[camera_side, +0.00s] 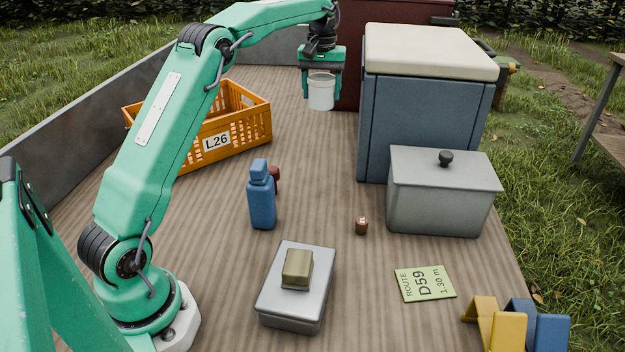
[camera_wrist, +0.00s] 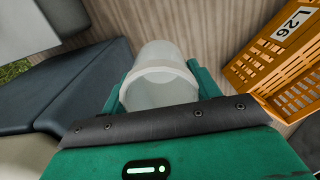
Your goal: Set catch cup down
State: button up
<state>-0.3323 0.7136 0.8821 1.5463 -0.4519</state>
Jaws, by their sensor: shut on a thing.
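My gripper (camera_side: 321,88) is shut on the catch cup (camera_side: 321,93), a small whitish, translucent cup. It holds the cup upright above the wooden bed (camera_side: 320,170), near the far end, between the orange crate and the blue-grey box. In the wrist view the cup (camera_wrist: 160,78) sits between the green fingers of my gripper (camera_wrist: 160,88), with bare wood beyond it. I cannot tell exactly how far the cup is above the wood.
An orange crate (camera_side: 262,117) marked L26 stands left. A blue-grey box with a cream top (camera_side: 428,50) and a lidded grey bin (camera_side: 445,205) stand right.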

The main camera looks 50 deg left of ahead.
jog(key=shift+w+f, duration=0.2)
jog(key=shift+w, duration=0.05)
notch_tip(320, 180, down, 11)
jog(key=a+f, duration=0.2)
jog(key=a, duration=0.2)
jog(key=a+f, duration=0.2)
jog(key=a, duration=0.1)
jog(key=a+f, duration=0.3)
jog(key=a, duration=0.1)
jog(key=shift+w+a, duration=0.2)
jog(key=shift+a, duration=0.15)
jog(key=shift+f, duration=0.1)
jog(key=shift+f, duration=1.9)
jog(key=shift+f, duration=0.15)
jog(key=o, duration=1)
jog(key=shift+c, duration=0.2)
